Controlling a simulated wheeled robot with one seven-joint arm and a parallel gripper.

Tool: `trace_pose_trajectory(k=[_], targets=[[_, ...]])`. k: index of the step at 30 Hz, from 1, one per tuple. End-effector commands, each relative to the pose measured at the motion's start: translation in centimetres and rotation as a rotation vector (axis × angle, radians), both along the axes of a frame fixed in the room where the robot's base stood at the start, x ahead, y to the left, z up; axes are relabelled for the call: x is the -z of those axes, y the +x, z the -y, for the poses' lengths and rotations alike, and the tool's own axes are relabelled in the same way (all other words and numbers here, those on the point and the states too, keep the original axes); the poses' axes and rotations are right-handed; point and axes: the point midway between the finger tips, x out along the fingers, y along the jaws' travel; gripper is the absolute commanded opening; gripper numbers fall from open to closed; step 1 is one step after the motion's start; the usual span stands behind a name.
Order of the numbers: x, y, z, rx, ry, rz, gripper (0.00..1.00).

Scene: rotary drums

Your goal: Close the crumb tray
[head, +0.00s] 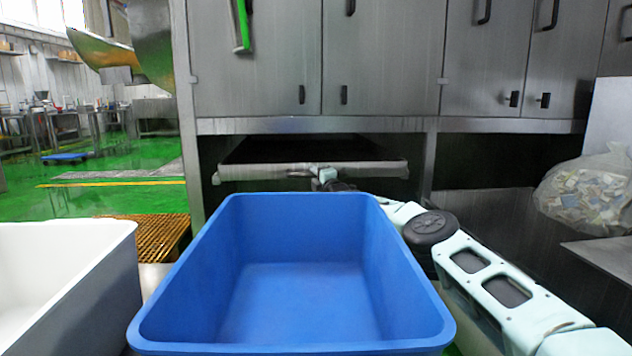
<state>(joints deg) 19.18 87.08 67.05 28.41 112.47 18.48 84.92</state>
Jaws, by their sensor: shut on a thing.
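The crumb tray (240,173) is a wide, flat, grey metal tray under the steel machine. Its front edge stands out a little from the dark opening below the cabinet doors. My gripper (312,173) is at the middle of the tray's front edge, shut on the tray's handle (298,174). My arm reaches in from the lower right. The blue bin in front and the arm hide part of the space below the tray, and the fingertips are small in this view.
A blue bin (290,347) stands close in front, empty. A white bin (80,240) is at the left. A clear bag of scraps (590,190) is at the right. Cabinet doors (385,60) above are shut. Green floor (60,205) lies open at the left.

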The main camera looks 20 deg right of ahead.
Motion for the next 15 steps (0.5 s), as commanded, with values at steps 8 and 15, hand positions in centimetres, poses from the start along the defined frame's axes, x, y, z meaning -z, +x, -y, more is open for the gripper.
trace_pose_trajectory(k=[8, 15], targets=[[0.05, 0.06, 0.17, 0.002, -0.001, -0.002, 0.0], [0.05, 0.06, 0.16, 0.002, -0.001, -0.001, 0.31]])
